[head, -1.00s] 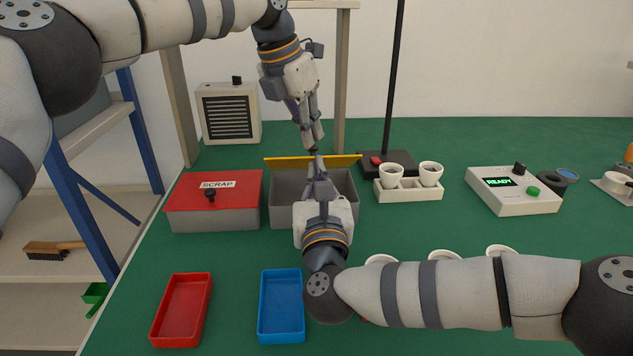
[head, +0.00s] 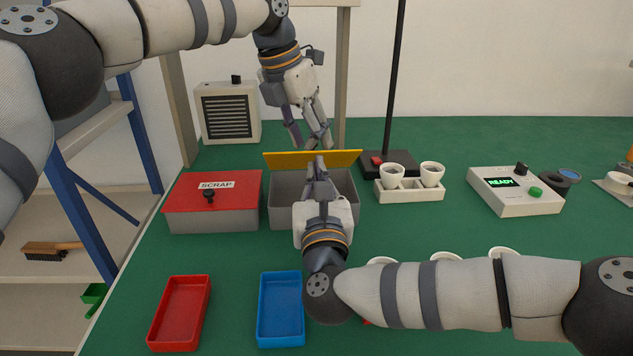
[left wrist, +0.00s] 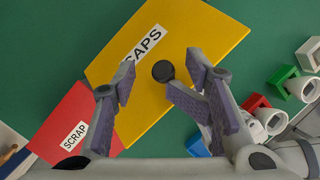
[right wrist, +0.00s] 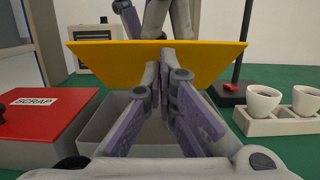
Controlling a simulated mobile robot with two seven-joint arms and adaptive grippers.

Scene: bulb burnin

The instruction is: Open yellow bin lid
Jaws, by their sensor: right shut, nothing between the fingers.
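The yellow lid (head: 280,160) of the grey bin (head: 283,214) is raised and tilted back at the bin's far side. Its CAPS label and black knob (left wrist: 163,71) show in the left wrist view. My left gripper (head: 307,140) is open behind and above the lid. In the left wrist view its fingers (left wrist: 160,90) stand apart, with the knob between and beyond them. My right gripper (head: 318,163) is shut and empty over the bin, its tips at the lid's underside in the right wrist view (right wrist: 164,60). I cannot tell whether they touch it.
A red-lidded SCRAP bin (head: 225,205) stands close left of the grey bin. A white holder with cups (head: 403,192) and a black stand (head: 385,165) are to the right. A red tray (head: 180,312) and a blue tray (head: 281,310) lie in front.

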